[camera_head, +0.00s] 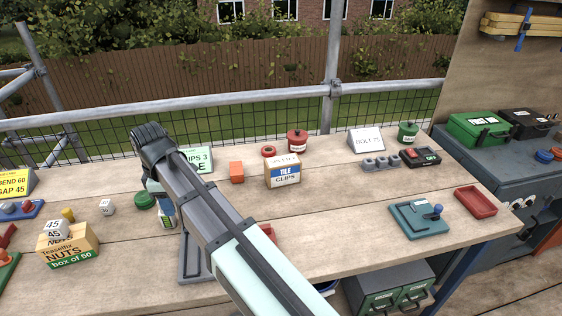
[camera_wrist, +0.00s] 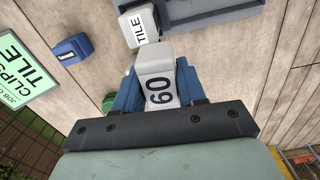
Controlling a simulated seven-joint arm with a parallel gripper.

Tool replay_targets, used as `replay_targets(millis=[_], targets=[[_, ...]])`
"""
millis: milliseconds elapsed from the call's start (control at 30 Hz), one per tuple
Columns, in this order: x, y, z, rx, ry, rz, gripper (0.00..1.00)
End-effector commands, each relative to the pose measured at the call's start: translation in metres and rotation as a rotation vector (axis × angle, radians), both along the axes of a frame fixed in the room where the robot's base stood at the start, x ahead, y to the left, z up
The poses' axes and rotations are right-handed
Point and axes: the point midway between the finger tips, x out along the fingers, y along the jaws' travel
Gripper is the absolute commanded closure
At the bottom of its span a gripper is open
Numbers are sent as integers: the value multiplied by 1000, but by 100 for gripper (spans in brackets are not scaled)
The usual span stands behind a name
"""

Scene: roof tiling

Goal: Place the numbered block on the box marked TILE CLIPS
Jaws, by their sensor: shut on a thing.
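The box marked TILE CLIPS (camera_head: 283,174), cream with a blue and white label, stands on the bench right of my arm in the head view. My gripper (camera_wrist: 158,82) has blue fingers and is shut on a white block marked 60 (camera_wrist: 160,92) in the wrist view. In the head view my gripper is left of the box, and my arm mostly hides it and the held block. A white block marked 45 (camera_head: 55,228) sits on the NUTS box (camera_head: 70,250) at the left. The top of the TILE CLIPS box looks bare.
A white thing labelled TILE (camera_wrist: 140,28) lies just beyond my fingers in the wrist view. The bench right of the box is partly clear.

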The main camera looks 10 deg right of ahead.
Motion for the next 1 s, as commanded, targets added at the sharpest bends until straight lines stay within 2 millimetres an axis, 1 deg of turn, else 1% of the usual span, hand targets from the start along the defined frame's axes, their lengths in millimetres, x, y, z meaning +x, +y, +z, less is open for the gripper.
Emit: replay_targets(millis=[33, 100, 367, 500, 667, 800, 1000], targets=[[10, -14, 2, 0, 0, -27, 90], [22, -33, 5, 0, 0, -60, 90], [63, -102, 16, 0, 0, -181, 90], [83, -141, 24, 0, 0, -247, 90], [105, -188, 34, 0, -1, -321, 90], [121, -230, 43, 0, 0, -387, 90], [141, -287, 56, 0, 0, -462, 90]])
